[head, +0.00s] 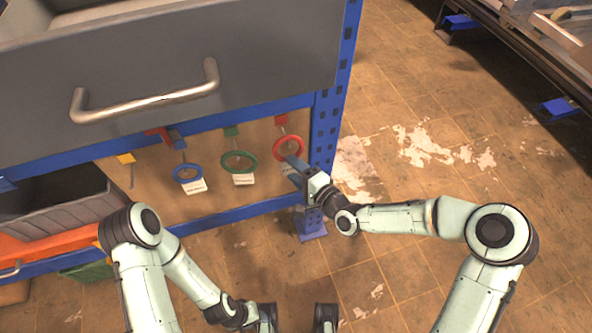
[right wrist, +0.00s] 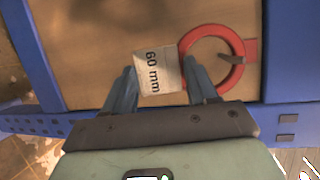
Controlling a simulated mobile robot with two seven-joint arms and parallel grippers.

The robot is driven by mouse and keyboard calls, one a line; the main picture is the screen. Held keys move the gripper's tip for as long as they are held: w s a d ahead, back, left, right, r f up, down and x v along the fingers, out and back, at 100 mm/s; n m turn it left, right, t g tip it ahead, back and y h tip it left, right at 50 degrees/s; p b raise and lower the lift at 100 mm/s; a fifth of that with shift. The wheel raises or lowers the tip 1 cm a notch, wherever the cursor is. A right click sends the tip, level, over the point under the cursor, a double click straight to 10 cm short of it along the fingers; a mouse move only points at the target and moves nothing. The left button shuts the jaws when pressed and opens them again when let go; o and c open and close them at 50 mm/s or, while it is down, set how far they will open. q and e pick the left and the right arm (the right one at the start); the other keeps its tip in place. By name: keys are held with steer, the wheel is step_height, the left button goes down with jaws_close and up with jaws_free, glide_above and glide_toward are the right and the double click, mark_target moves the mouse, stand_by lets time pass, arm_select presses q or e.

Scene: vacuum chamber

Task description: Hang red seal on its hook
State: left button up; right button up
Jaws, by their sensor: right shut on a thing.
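The red seal (head: 288,148) is a ring at the right end of the hook board, below its red marker (head: 281,119). In the right wrist view the red seal (right wrist: 213,82) has a white "60 mm" tag (right wrist: 158,72). The tag lies between the fingers of my right gripper (right wrist: 160,92), which is shut on the seal. The hook's metal peg (right wrist: 232,58) shows within the ring's outline; I cannot tell whether the ring's weight rests on it. My right gripper (head: 293,167) partly hides the seal's lower side.
A blue seal (head: 187,173) and a green seal (head: 239,162) hang with white tags to the left. A yellow-marked hook (head: 126,159) is empty. A blue post (head: 326,130) stands just right of the red seal. A grey drawer (head: 180,70) overhangs the board.

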steer(key=o, duration=1.4)
steer(key=shift+o, duration=0.2)
steer(key=p+v, duration=0.2)
steer(key=v, duration=1.1)
steer(key=shift+d, duration=0.2)
steer(key=shift+s+f, duration=0.1)
steer(key=shift+s, duration=0.05)
